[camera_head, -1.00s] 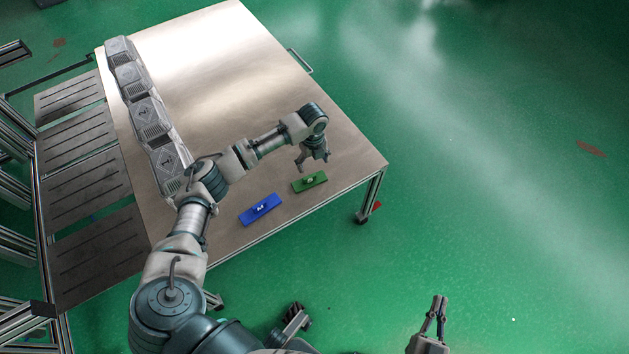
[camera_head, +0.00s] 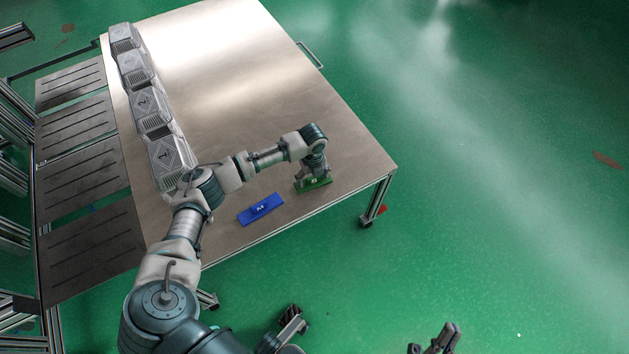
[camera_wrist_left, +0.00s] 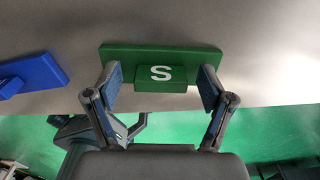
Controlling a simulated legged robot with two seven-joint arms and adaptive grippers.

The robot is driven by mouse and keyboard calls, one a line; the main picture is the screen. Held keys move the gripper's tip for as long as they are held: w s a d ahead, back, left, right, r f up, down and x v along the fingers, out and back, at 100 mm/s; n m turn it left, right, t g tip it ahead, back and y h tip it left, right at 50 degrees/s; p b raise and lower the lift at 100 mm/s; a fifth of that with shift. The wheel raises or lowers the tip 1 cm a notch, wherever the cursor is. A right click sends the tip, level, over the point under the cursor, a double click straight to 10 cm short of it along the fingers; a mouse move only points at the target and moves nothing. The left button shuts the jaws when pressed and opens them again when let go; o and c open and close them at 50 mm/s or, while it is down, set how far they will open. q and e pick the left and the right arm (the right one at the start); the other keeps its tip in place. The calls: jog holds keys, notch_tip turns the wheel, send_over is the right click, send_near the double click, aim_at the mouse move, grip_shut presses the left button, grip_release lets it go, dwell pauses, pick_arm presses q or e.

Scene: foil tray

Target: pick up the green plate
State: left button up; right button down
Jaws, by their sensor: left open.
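The green plate (camera_head: 319,184) lies flat near the table's front right corner. In the left wrist view the green plate (camera_wrist_left: 205,54) has a raised block with a white S. My left gripper (camera_head: 313,176) is over the plate and partly hides it in the head view. In the left wrist view my left gripper (camera_wrist_left: 160,84) is open, one finger on each side of the raised block, with gaps. I cannot tell whether the fingers touch the plate. My right gripper (camera_head: 434,343) is empty, off the table at the bottom edge, partly cut off.
A blue plate (camera_head: 260,208) lies left of the green one and also shows in the left wrist view (camera_wrist_left: 32,73). Several grey boxes (camera_head: 152,113) line the left side of the metal table (camera_head: 240,70). The table's middle is clear.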

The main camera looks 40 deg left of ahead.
pick_arm(q)
jog(key=shift+a, duration=0.15)
jog(key=c, duration=0.5)
jog(key=shift+d, duration=0.25)
jog(key=c, duration=0.8)
jog(key=shift+d+r, duration=0.15)
jog(key=shift+r, duration=0.1)
